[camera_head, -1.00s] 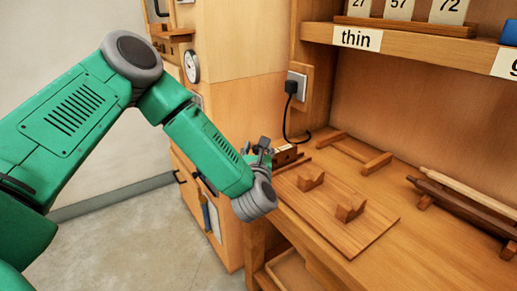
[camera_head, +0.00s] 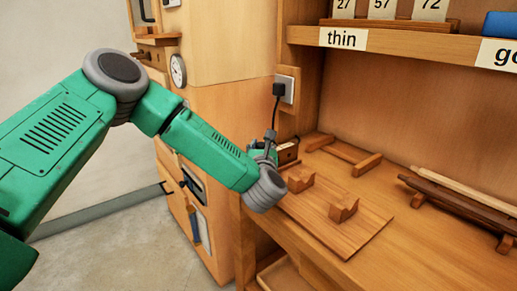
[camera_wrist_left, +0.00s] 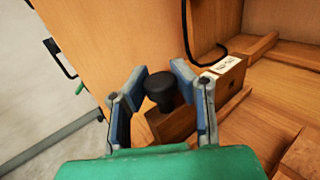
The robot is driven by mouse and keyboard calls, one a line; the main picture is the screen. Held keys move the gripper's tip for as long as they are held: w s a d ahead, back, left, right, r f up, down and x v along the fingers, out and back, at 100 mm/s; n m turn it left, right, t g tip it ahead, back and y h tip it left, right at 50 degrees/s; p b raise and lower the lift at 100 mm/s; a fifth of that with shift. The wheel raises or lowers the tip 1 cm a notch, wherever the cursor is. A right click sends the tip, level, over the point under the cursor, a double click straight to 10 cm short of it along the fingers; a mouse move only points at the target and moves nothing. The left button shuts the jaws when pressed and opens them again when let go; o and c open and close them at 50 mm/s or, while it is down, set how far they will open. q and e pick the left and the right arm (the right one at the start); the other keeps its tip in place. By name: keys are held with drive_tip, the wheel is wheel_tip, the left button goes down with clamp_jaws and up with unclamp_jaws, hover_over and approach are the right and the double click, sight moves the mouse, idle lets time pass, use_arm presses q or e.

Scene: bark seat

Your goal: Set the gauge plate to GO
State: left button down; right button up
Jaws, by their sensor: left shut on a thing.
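The gauge piece is a small wooden block (camera_head: 288,152) at the left end of the bench, with a white label (camera_wrist_left: 221,65) on top whose lettering is too small to read surely. A black round knob (camera_wrist_left: 160,88) stands at the block's near end in the left wrist view. My left gripper (camera_wrist_left: 160,82) is shut on the knob, one blue-grey finger on each side. In the head view my left gripper (camera_head: 262,148) is beside the block, partly hidden by its own wrist. My right gripper is not in view.
A wooden board (camera_head: 340,225) with two notched rests lies in front of the block. A black plug (camera_head: 279,90) with a cord hangs on the post behind. A dark rail and pale rod (camera_head: 465,195) lie at right. A shelf (camera_head: 400,45) with a "thin" label runs above.

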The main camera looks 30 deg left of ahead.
use_arm(q)
drive_tip(key=c, duration=1.4)
unclamp_jaws()
drive_tip(key=shift+w+r, duration=0.1)
drive_tip(key=shift+w, duration=0.05)
drive_tip(key=shift+o, duration=0.6)
drive_tip(key=shift+w+d, duration=0.15)
drive_tip(key=shift+s+d, duration=0.1)
drive_tip(key=shift+s, duration=0.25)
drive_tip(key=v, duration=1.1)
drive_tip(key=shift+s, duration=0.15)
drive_tip(key=shift+f, duration=0.2)
